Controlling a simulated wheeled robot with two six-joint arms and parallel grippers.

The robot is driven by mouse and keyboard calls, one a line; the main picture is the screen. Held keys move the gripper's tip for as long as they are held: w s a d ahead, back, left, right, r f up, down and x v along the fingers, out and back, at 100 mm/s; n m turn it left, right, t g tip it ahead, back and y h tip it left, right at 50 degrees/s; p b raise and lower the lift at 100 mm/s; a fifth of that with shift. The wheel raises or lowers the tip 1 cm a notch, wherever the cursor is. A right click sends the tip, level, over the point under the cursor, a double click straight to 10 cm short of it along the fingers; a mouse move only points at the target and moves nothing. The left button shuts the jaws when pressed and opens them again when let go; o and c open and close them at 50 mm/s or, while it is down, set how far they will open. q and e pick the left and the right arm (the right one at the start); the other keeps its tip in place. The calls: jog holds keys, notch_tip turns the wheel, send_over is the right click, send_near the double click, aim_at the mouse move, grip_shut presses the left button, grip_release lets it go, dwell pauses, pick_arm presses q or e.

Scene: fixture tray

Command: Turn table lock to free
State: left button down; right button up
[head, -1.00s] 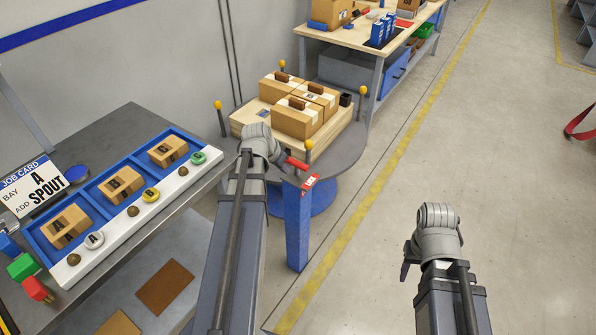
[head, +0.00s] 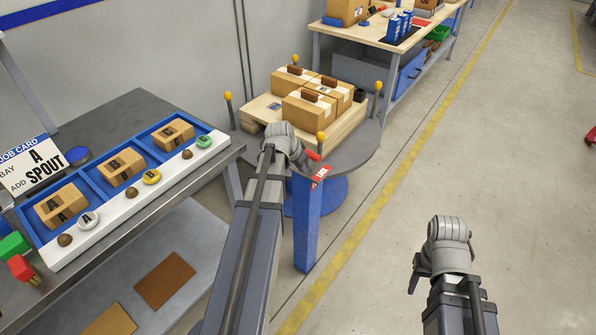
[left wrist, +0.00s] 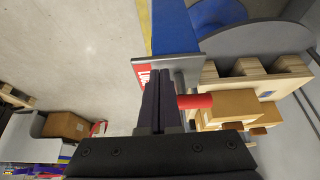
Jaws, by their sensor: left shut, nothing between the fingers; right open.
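The table lock is a red handle (head: 313,156) by a red-and-white label (head: 320,173) on top of a blue post (head: 307,225), at the front edge of the round grey table (head: 362,150). My left gripper (head: 304,160) is shut and empty, close beside the handle. In the left wrist view the shut fingers (left wrist: 156,92) lie just left of the red handle (left wrist: 195,101), in front of the grey plate (left wrist: 190,70). I cannot tell whether they touch it. The label's wording is too small to read. My right gripper (head: 413,278) is open and empty over bare floor.
Cartons (head: 306,107) sit on a wooden pallet (head: 346,126) on the round table, with yellow-knobbed posts (head: 321,138) around its rim. A bench with a blue-and-white fixture tray (head: 205,152) stands at the left.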

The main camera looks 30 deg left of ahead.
pick_arm(q)
jog(key=w+p, duration=0.1)
jog(key=w, duration=0.2)
jog(key=shift+r, duration=0.2)
jog(key=shift+w+d+r+p, duration=0.15)
jog(key=shift+w+p, duration=0.2)
jog(key=shift+w, duration=0.2)
pick_arm(e)
jog(key=shift+r, duration=0.3)
pick_arm(q)
jog(key=shift+w+d+n+y, duration=0.15)
jog(key=shift+d+n+y, duration=0.15)
jog(key=shift+n, duration=0.3)
